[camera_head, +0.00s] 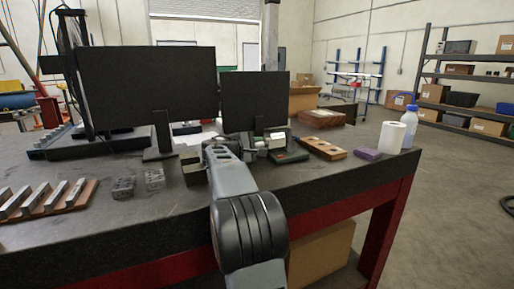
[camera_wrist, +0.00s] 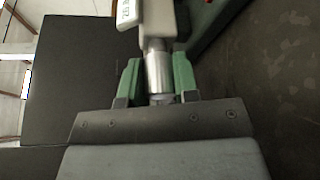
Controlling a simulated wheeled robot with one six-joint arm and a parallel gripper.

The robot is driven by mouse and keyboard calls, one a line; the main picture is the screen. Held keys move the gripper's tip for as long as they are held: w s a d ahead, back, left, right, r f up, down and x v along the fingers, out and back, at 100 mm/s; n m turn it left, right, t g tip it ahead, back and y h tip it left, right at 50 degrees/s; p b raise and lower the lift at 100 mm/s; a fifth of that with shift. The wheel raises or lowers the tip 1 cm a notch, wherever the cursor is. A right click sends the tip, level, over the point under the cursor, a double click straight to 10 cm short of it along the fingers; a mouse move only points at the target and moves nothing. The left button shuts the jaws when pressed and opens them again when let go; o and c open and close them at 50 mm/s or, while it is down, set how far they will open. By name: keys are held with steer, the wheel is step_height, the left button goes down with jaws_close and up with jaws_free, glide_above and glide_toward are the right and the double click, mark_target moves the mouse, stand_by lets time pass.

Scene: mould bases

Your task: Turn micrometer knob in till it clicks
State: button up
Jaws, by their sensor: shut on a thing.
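The micrometer knob (camera_wrist: 157,74) is a silver cylinder in the wrist view. It joins a pale micrometer body (camera_wrist: 157,20) that runs up out of the top of the picture. My gripper (camera_wrist: 157,80) has green fingers on both sides of the knob and is shut on it. In the head view my grey arm reaches over the bench and hides most of the gripper. The micrometer is too small and covered to make out clearly there.
The dark workbench (camera_head: 330,182) holds two monitors (camera_head: 140,90), a wooden block with holes (camera_head: 324,148), a purple block (camera_head: 367,154), a paper roll (camera_head: 391,137) and a white bottle (camera_head: 409,128). Metal blocks (camera_head: 123,188) and bars lie at left. The front right of the bench is clear.

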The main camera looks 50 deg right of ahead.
steer(key=o, duration=0.9)
steer(key=shift+a, duration=0.1)
steer(key=shift+a+r, duration=0.2)
steer(key=shift+a, duration=1)
steer(key=shift+a+r, duration=0.15)
steer(key=shift+a, duration=1.1)
steer(key=shift+a+r, duration=0.2)
steer(key=shift+a, duration=1)
